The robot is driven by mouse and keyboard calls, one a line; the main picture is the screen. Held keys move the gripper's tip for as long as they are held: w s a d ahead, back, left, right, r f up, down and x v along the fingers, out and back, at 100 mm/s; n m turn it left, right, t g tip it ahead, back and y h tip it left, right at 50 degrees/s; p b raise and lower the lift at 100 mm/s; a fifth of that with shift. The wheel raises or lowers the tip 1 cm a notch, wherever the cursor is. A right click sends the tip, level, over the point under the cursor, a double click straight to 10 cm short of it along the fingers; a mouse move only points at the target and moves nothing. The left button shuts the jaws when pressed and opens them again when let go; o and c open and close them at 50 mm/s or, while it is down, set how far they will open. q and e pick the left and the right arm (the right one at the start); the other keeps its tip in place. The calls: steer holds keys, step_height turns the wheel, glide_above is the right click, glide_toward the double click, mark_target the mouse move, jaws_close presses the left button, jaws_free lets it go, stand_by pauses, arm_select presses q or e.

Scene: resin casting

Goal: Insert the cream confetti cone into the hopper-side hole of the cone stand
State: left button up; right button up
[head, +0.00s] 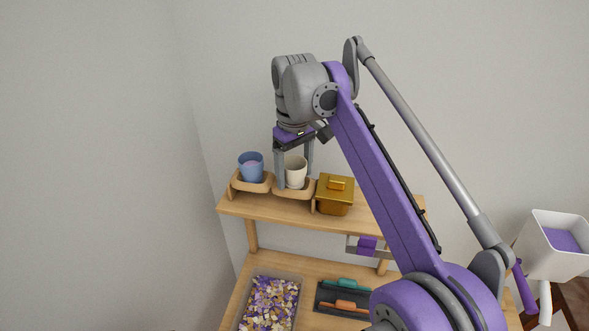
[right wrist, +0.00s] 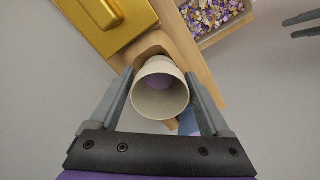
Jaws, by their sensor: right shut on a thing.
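The cream confetti cone (head: 296,171) is upright between the fingers of my right gripper (head: 294,172), which is shut on it. In the right wrist view the cone's open mouth (right wrist: 160,98) faces the camera, with something purple inside. The wooden cone stand (head: 270,187) is on the upper shelf. The cream cone is at its right-hand place, on the hopper side; its lower end is hidden, so I cannot tell how deep it sits. A blue cup (head: 251,167) with purple contents sits at the left-hand place. My left gripper (right wrist: 302,25) shows only at the right wrist view's edge, fingers apart.
A gold lidded box (head: 335,196) stands close to the right of the stand. On the lower shelf are a confetti tray (head: 243,318) and a dark tray (head: 325,295) with teal and orange tools. A white hopper (head: 537,262) with purple contents stands at far right.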

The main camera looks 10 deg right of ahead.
steer(key=shift+f, duration=0.25)
steer(key=o, duration=1.4)
steer(key=shift+r, duration=0.15)
